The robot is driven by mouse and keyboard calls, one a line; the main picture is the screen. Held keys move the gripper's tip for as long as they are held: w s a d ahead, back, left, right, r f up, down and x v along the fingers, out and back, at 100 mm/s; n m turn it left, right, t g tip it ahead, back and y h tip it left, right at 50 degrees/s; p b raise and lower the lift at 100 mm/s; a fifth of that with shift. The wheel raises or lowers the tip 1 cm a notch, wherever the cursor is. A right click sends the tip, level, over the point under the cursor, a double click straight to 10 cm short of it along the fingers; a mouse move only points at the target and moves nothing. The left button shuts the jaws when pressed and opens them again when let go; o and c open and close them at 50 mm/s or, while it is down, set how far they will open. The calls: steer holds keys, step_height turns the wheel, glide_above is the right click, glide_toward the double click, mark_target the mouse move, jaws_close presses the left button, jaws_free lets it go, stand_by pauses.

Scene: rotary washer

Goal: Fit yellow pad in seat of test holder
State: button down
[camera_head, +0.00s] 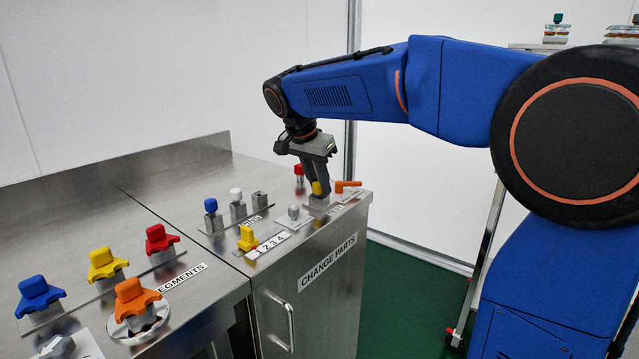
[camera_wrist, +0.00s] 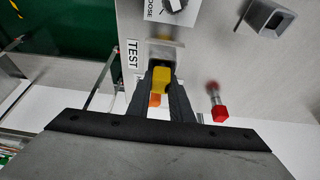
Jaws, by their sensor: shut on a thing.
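My gripper (camera_head: 318,187) points down at the right end of the steel bench and is shut on the yellow pad (camera_head: 317,188). In the wrist view the pad (camera_wrist: 161,77) sits between the two dark fingers (camera_wrist: 162,84). The test holder (camera_head: 319,203) is a small grey block directly below the pad. In the wrist view the holder (camera_wrist: 165,54) is beside the TEST label and partly hidden by the pad and fingers. The pad is at the holder's top; I cannot tell how deep it sits in the seat.
An orange lever (camera_head: 348,184) is just right of the holder. A red-topped post (camera_head: 299,172) stands behind; it also shows in the wrist view (camera_wrist: 220,113). A grey knob (camera_head: 293,212), another yellow piece (camera_head: 248,239) and blue-topped (camera_head: 211,206) and white-topped (camera_head: 236,195) posts stand left.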

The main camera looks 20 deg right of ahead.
steer(key=shift+s+f, duration=0.1)
steer(key=shift+f, duration=0.3)
steer(key=c, duration=1.6)
jaws_free()
steer(key=shift+o, duration=0.4)
steer(key=shift+a+r, duration=0.2)
steer(key=shift+r, duration=0.3)
steer(key=d+v, duration=0.1)
steer(key=v, duration=1.6)
steer(key=s+d+f+n+y, duration=0.2)
steer(key=s+d+f+n, duration=0.3)
steer(key=s+d+f, duration=0.5)
steer(key=s+d+f+n+t+y, duration=0.1)
steer(key=s+f+n, duration=0.4)
steer(key=s+f, duration=1.4)
step_height(320, 180, down, 3)
steer(key=shift+d+f+n+t+y, duration=0.1)
steer(key=shift+d+n+t+y, duration=0.3)
steer(key=shift+d+t, duration=0.1)
